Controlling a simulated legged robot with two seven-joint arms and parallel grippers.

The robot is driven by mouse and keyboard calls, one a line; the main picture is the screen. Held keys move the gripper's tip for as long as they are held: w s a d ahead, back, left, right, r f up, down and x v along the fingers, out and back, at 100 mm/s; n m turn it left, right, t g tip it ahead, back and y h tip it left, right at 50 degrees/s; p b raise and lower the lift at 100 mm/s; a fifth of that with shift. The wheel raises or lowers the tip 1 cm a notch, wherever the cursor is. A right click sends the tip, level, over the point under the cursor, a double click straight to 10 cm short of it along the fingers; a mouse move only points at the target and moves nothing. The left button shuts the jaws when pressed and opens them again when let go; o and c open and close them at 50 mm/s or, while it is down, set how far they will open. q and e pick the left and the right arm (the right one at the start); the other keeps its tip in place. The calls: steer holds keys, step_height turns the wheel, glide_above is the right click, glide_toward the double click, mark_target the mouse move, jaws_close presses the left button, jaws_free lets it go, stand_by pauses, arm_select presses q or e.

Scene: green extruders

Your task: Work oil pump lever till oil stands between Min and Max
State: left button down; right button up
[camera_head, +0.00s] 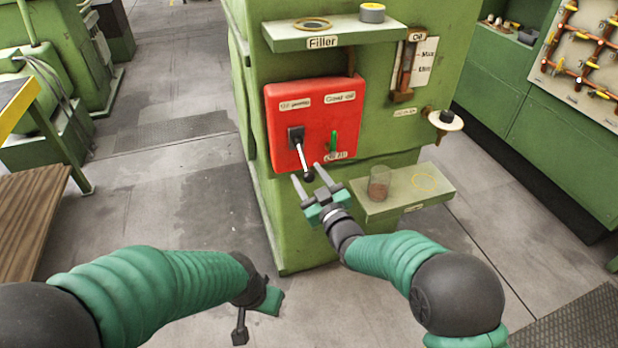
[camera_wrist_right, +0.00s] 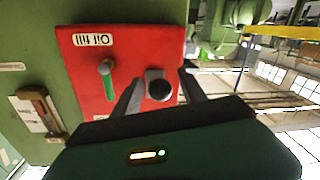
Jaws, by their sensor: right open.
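The pump lever (camera_head: 302,155) is a pale rod with a black knob, pointing down from a dark slot on the red panel (camera_head: 349,102). My right gripper (camera_head: 307,179) is open with its fingers on either side of the knob. In the right wrist view the knob (camera_wrist_right: 160,90) shows between the two open fingers (camera_wrist_right: 160,95); contact cannot be told. The oil gauge (camera_head: 407,66), a brownish tube beside Max and Min marks, is at upper right; its level is too small to read. My left gripper (camera_head: 256,315) hangs low, away from the panel, its jaws unclear.
A green handle (camera_head: 332,142) sits on the panel right of the lever. A filler shelf (camera_head: 335,37) juts out above. A low shelf (camera_head: 405,200) with a glass (camera_head: 379,184) stands right of my right gripper. A white handwheel (camera_head: 446,120) sticks out at right.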

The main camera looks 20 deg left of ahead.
jaws_close()
stand_by(1.3)
